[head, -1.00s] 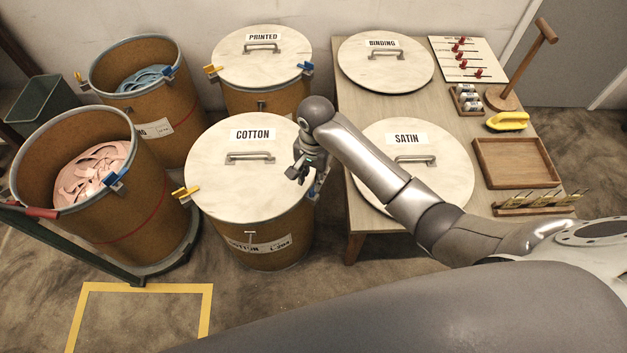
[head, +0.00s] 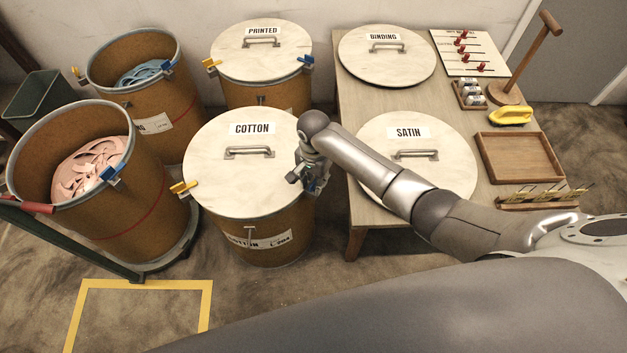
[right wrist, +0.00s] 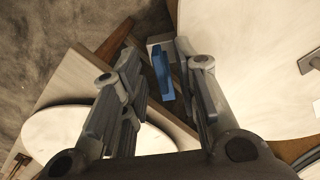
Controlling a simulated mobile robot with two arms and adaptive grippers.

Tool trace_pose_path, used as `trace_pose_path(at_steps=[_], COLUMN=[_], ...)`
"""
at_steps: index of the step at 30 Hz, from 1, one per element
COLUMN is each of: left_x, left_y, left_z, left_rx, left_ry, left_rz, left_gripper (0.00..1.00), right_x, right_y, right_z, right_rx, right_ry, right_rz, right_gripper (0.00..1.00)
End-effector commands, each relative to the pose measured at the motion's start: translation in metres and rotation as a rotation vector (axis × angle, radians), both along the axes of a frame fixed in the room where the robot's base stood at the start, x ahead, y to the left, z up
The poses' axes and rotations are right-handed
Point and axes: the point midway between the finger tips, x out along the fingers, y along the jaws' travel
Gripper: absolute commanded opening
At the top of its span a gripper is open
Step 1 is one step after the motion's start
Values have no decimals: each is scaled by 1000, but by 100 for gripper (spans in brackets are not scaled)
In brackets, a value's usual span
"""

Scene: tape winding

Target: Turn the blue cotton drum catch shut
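The cotton drum (head: 265,238) stands in the middle of the head view with its pale lid (head: 225,180) on. Its blue catch (right wrist: 161,74) shows in the right wrist view between the fingers of my right gripper (right wrist: 157,52), beside the lid's edge. The fingers are apart, with a visible gap on each side of the catch. In the head view the right gripper (head: 312,182) is at the right rim of the drum and mostly hides this catch. The drum's yellow catch (head: 183,188) sticks out at the left rim. My left gripper is not in view.
The wooden table (head: 352,205) with the satin lid (head: 375,150) and binding lid (head: 370,62) stands close to the right. The printed drum (head: 255,97) is behind. Two open drums (head: 125,215) (head: 185,110) stand at the left. The floor in front is clear.

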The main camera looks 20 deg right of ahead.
Motion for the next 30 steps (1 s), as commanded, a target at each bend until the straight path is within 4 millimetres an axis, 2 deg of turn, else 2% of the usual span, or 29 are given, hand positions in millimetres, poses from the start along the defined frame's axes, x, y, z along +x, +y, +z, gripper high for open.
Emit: trace_pose_path(at_steps=[8, 15, 24, 30], left_x=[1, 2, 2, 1], left_y=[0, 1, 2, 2], left_z=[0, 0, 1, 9], left_rx=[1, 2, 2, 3], left_ry=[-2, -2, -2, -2], left_rz=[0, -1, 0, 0], left_gripper=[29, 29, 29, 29], right_x=[0, 0, 0, 0], right_y=[0, 0, 0, 1], right_z=[-2, -2, -1, 1], right_rx=[1, 1, 1, 2], right_ry=[-1, -1, 1, 1], right_rz=[1, 1, 8, 63], right_gripper=[29, 0, 0, 0])
